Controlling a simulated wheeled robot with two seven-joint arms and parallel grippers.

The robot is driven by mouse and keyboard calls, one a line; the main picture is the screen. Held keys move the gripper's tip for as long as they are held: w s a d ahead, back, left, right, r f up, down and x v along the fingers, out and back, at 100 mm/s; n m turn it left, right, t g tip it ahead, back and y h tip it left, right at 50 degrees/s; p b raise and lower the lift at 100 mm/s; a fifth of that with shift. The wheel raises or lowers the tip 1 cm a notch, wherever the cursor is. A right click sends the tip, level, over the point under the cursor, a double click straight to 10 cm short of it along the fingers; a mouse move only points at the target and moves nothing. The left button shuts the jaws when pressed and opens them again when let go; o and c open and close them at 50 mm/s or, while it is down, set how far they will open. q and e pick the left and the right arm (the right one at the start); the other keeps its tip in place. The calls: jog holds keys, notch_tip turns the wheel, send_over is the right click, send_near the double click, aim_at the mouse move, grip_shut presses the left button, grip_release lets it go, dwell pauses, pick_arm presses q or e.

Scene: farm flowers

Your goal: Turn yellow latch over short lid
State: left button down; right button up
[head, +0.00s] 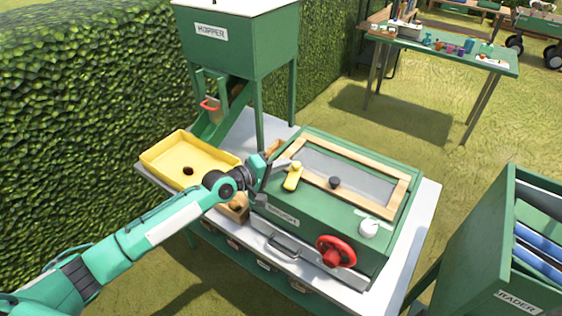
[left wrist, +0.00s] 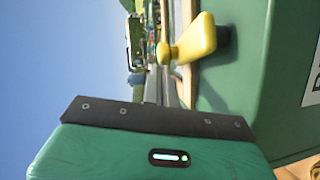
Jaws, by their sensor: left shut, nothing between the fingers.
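The yellow latch (head: 292,178) sits at the left end of the green box (head: 310,222), on the near-left corner of the wood-framed lid (head: 345,166) with a grey panel and black knob. The latch lies slanted in the head view, and I cannot tell how far it overlaps the lid. In the left wrist view the latch (left wrist: 192,40) stands out from the green surface, close ahead. My left gripper (head: 284,163) is shut and empty, just left of the latch; I cannot tell whether it touches. My right gripper is not in view.
A yellow tray (head: 190,152) is left of the box, under a green hopper (head: 235,45). A red handwheel (head: 336,251) and white knob (head: 369,228) are on the box's right part. A hedge borders the left.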

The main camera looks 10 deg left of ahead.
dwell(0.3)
pick_arm(q)
jog(key=shift+w+d, duration=0.1)
jog(key=shift+d, duration=0.1)
jog(key=shift+w+d, duration=0.35)
jog(key=shift+d, duration=0.05)
